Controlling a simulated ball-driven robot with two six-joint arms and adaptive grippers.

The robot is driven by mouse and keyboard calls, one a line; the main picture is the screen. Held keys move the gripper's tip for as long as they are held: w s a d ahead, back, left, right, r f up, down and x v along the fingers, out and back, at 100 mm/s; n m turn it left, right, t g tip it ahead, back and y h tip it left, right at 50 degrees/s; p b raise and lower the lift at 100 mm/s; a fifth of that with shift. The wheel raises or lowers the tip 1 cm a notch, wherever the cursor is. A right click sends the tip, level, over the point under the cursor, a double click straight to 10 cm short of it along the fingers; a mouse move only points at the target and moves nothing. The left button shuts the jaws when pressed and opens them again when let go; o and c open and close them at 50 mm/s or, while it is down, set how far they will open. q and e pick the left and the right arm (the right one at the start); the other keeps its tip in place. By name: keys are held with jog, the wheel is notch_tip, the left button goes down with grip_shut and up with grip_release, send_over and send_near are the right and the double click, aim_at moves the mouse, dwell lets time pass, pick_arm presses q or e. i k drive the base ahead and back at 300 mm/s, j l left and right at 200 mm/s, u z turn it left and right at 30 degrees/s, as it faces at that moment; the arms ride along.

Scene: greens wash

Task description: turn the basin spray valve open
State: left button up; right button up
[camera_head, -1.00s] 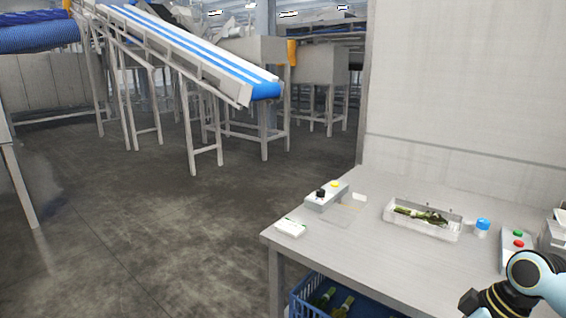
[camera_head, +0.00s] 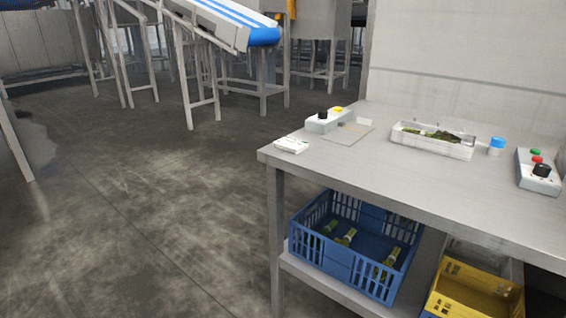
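A clear-walled basin (camera_head: 455,150) with dark leafy greens (camera_head: 440,135) inside stands on the metal table. A small white container with a blue top (camera_head: 496,146) is just right of the basin. A grey control box (camera_head: 533,180) at the table's right carries a green button, a red button and a black knob (camera_head: 541,170). Another grey box (camera_head: 328,119) at the left carries a black knob (camera_head: 323,115) and a yellow button (camera_head: 338,109). I cannot tell which of these is the spray valve, or its setting. Neither gripper is in view.
A white pad (camera_head: 291,146) lies at the table's left corner, near a flat plate (camera_head: 349,135). Under the table (camera_head: 400,190) are a blue crate (camera_head: 335,262) with greens and a yellow crate (camera_head: 478,292). The floor at left is open, with a conveyor (camera_head: 230,25) behind.

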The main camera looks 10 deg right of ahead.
aim_at(497, 143)
jog(key=k+l+z, duration=0.1)
jog(key=l+z, duration=0.25)
jog(key=l, duration=0.7)
jog(key=l+z, duration=0.35)
jog(key=l, duration=0.75)
